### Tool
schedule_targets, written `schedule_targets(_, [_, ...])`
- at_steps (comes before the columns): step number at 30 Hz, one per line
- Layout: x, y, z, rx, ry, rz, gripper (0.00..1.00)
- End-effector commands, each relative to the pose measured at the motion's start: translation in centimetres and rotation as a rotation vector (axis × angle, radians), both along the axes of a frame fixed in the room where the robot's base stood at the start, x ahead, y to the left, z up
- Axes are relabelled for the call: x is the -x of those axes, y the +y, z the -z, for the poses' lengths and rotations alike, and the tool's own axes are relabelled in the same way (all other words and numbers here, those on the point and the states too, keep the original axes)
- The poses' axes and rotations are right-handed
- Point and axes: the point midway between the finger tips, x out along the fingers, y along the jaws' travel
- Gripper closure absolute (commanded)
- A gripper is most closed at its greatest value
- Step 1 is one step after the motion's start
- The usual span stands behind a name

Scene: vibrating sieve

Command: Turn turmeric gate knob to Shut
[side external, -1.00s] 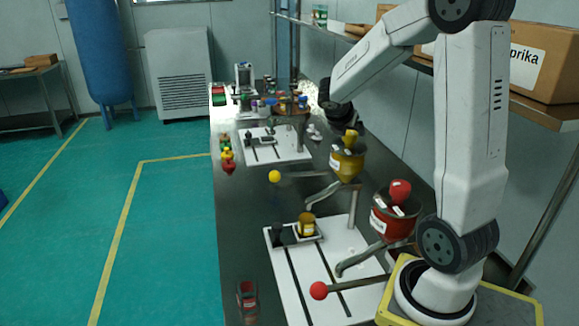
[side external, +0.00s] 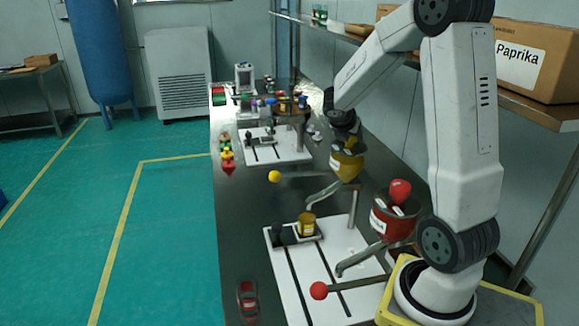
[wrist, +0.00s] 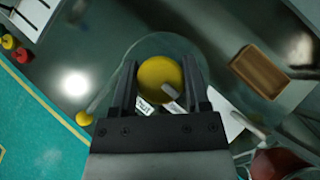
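The yellow turmeric hopper (side external: 348,167) stands behind the red one in the side view. Its yellow knob (wrist: 160,79) lies between the fingers of my gripper (wrist: 162,85) in the wrist view, with a grey bar partly crossing it. The fingers are apart on either side of the knob; no firm grip shows. In the side view my gripper (side external: 345,132) is right over the hopper and hides most of the knob. A partly covered white label (wrist: 143,106) shows under the knob. A yellow ball (side external: 274,176) on a lever sticks out left of the hopper; it also shows in the wrist view (wrist: 83,118).
The red hopper (side external: 393,219) with its red knob (side external: 400,191) stands nearer my base, with a red lever ball (side external: 319,290) at front. White boards (side external: 285,265) lie on the dark bench. A shelf with a Paprika box (side external: 545,62) runs along the right.

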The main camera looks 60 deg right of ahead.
Motion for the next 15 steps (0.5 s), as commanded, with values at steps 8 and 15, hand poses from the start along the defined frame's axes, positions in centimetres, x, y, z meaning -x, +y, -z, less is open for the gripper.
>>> schedule_targets(8, [-0.03,0.02,-0.01,0.0,0.0,0.008,0.99])
schedule_targets(15, [-0.08,0.02,0.02,-0.001,0.001,0.073,0.99])
